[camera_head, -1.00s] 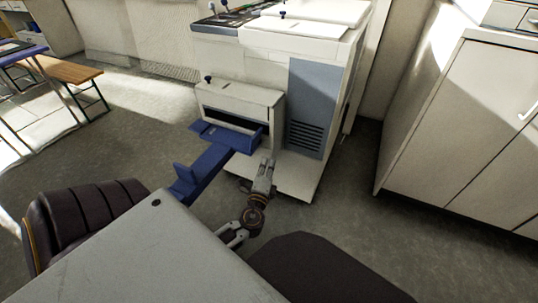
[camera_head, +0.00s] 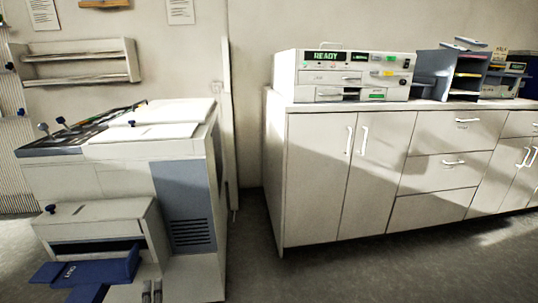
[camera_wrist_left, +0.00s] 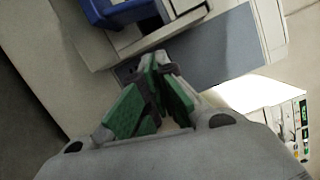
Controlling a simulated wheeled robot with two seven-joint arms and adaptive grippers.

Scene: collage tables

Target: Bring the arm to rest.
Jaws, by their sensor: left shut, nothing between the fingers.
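My left gripper (camera_head: 152,291) shows only as two grey fingertips at the bottom edge of the head view. They are in front of the lower right part of the white copier-like machine (camera_head: 190,140), near its blue tray (camera_head: 105,268). In the left wrist view, my left gripper's green-padded fingers (camera_wrist_left: 152,62) are closed together at the tips, with nothing held. The blue tray (camera_wrist_left: 112,12) is at the top of that view. The rest of the left arm is out of the head view. My right gripper is not in view.
A long white cabinet (camera_head: 318,190) stands along the wall at the right. A panel device (camera_head: 340,62) reading READY and a dark rack (camera_head: 466,72) stand on top. Bare floor (camera_head: 252,215) lies between machine and cabinet. A wall shelf (camera_head: 80,62) hangs at the left.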

